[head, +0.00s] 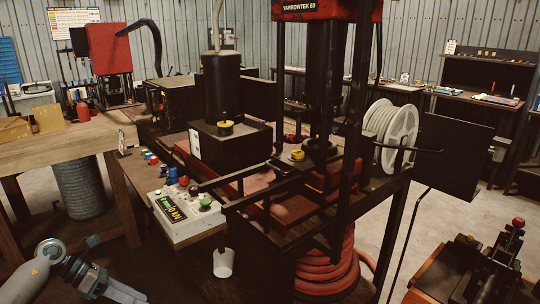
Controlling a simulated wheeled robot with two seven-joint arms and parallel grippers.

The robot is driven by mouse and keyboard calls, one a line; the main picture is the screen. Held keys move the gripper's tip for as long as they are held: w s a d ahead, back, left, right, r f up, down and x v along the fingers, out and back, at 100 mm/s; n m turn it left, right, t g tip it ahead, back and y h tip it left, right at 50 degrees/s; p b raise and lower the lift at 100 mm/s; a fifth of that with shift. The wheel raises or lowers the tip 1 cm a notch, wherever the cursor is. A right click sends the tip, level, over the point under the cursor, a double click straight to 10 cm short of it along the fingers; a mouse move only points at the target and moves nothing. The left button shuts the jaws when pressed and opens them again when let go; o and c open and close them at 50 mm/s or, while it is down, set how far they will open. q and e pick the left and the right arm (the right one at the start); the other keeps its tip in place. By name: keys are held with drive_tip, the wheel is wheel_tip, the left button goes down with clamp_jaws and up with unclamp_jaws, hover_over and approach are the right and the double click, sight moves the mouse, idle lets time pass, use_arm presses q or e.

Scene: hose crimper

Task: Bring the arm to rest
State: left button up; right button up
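My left arm comes in at the lower left corner, with a pale link and a round joint. My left gripper (118,287) is at its end, low in the picture and partly cut off by the bottom edge. My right gripper and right arm are not in view.
A control box (187,218) with a lit display and knobs juts from the crimper bench toward me. A white cup (223,263) is below it. A red hose coil (325,272) lies under the press frame. A wooden table (60,146) stands left; a black machine (495,262) is lower right.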

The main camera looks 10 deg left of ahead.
use_arm(q)
drive_tip(key=w+a+r+n+t+h, duration=0.2)
drive_tip(key=w+r+n+t+h, duration=0.1)
drive_tip(key=w+r+n+t, duration=1.15)
drive_tip(key=w+a+r+n+t+y, duration=0.3)
drive_tip(key=a+r+n+y, duration=0.35)
drive_tip(key=a+n, duration=0.2)
drive_tip(key=a+f+n+g+y, duration=0.2)
drive_tip(key=a+f+n+y, duration=0.2)
drive_tip(key=a+n+y, duration=0.6)
drive_tip(key=s+d+f+n+g+h, duration=0.15)
drive_tip(key=s+d+f, duration=0.35)
drive_tip(key=f, duration=0.9)
drive_tip(key=s+d+f+n+g, duration=0.2)
drive_tip(key=s+d+f, duration=0.35)
drive_tip(key=f, duration=0.95)
drive_tip(key=s+d+f+n+g+h, duration=0.15)
drive_tip(key=d+f, duration=0.55)
drive_tip(key=f, duration=0.7)
drive_tip(key=s+d+f+n+g+h, duration=0.1)
drive_tip(key=s+d+f+g, duration=0.2)
drive_tip(key=s+d+f, duration=0.8)
drive_tip(key=s+d+f+n+g+h, duration=0.1)
drive_tip(key=s+d+f+g+h, duration=0.1)
drive_tip(key=s+d+f, duration=1)
drive_tip(key=s+d+g, duration=0.1)
drive_tip(key=s+d, duration=0.6)
drive_tip(key=d, duration=0.1)
